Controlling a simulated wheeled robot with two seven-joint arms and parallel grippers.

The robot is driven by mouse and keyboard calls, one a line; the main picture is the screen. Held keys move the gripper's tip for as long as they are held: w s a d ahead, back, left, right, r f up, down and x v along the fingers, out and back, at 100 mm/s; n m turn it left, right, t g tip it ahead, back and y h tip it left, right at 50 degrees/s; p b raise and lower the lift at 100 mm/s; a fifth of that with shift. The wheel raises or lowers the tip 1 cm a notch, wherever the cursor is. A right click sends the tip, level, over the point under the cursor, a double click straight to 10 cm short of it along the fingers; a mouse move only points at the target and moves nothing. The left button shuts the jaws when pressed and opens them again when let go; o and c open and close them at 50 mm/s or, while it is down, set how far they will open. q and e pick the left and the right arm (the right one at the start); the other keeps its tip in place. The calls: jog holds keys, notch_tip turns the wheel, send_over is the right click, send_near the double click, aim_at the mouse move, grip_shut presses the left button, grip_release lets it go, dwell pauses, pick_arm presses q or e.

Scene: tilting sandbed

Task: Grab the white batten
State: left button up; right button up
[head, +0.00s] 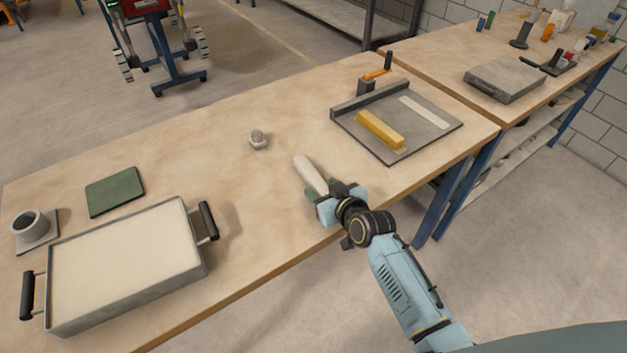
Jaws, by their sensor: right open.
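The white batten (309,173) is a short pale bar lying on the wooden table, near its front edge. My right gripper (322,192) is at the batten's near end, with its fingers open on either side of it. The gripper hides that near end, and I cannot tell whether the fingers touch it. My left gripper is not in view.
A grey board (440,138) with a raised back edge holds a yellow bar (380,129) and a flat whitish strip (424,112). A sand-filled tray (207,262) with dark handles stands at left, near a green pad (115,191).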

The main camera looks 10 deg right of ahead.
jog(key=shift+c, duration=0.4)
jog(key=c, duration=1)
jog(key=shift+r, duration=0.15)
